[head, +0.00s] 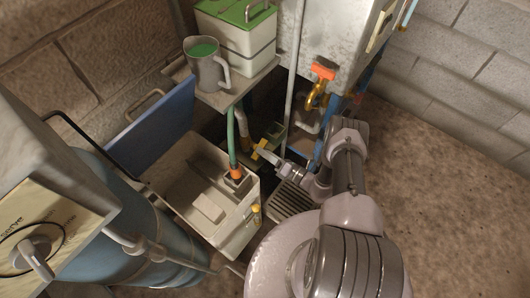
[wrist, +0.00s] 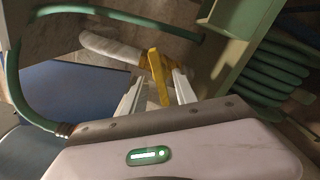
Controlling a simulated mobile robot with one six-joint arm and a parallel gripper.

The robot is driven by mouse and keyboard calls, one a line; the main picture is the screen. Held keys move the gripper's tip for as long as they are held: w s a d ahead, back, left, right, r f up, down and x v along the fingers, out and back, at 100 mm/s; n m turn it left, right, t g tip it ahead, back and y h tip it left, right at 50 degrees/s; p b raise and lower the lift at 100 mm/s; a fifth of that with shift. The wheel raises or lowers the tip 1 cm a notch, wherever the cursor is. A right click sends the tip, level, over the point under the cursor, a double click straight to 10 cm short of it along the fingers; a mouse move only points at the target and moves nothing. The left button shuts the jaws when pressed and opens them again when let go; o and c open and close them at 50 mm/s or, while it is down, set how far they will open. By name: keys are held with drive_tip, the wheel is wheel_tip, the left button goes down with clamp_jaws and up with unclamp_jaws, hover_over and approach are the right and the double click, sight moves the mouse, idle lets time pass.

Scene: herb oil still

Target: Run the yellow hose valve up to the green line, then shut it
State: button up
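The yellow valve lever (wrist: 158,78) stands between the two pale fingers of my gripper (wrist: 157,88) in the wrist view. The fingers are apart, with gaps visible beside the lever. A whitish hose (wrist: 105,45) runs to the valve's yellow body. In the head view my gripper (head: 268,156) is beside a small yellow part (head: 257,152), low behind the pale basin (head: 190,226). A green hose (head: 231,138) with an orange end hangs into this basin. I cannot make out a green line or a water level.
A grey jug with green inside (head: 207,68) and a green-lidded box (head: 238,36) stand on a shelf above. An orange-handled brass tap (head: 318,86) is on the metal tank. A blue drum (head: 120,235) is at left. Open floor (head: 450,180) lies right.

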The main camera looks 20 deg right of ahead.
idle(0.3)
drive_tip(key=p+v, duration=0.3)
drive_tip(key=v, duration=1.4)
drive_tip(key=shift+s, duration=0.15)
drive_tip(key=shift+d, duration=0.1)
idle(5.8)
